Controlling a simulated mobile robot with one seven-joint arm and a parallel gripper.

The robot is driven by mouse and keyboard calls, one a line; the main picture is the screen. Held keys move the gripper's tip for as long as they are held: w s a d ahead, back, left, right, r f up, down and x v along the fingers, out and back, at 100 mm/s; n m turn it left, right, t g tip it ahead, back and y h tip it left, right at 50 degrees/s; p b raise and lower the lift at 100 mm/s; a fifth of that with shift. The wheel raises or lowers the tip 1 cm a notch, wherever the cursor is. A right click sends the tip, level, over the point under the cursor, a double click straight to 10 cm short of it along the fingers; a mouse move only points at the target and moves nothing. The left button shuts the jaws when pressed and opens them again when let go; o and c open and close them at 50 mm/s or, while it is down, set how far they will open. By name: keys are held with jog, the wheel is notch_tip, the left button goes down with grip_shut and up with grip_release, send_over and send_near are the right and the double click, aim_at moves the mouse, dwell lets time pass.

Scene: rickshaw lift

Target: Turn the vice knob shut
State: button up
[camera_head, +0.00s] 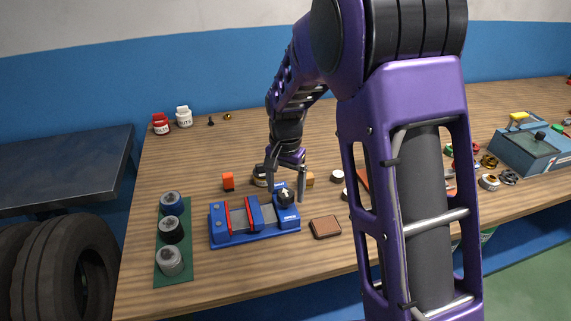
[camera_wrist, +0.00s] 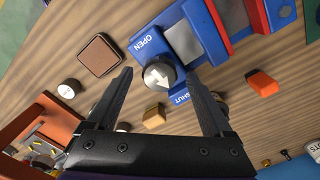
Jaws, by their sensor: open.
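The blue vice (camera_head: 235,232) lies on the wooden bench, with red jaw pads and a visible gap between its jaws. Its round dark-sided knob (camera_head: 285,197) is at the right end, with a pale arrow on top. The knob also shows in the wrist view (camera_wrist: 160,75), between the "OPEN" and "SHUT" labels on the blue base. My gripper (camera_head: 286,188) is open and points down over the knob. In the wrist view its fingertips (camera_wrist: 158,74) stand on either side of the knob. Contact with the knob cannot be told.
A brown square block (camera_head: 326,228) lies right of the vice. An orange block (camera_head: 228,181) stands behind it. A green mat (camera_head: 160,245) with several round pieces is on the left. Small parts and a blue-grey box (camera_head: 535,150) are on the right.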

aim_at(286, 193)
notch_tip(286, 193, up, 17)
jog(key=p, duration=0.1)
jog(key=shift+f+p, duration=0.15)
jog(key=shift+p, duration=0.15)
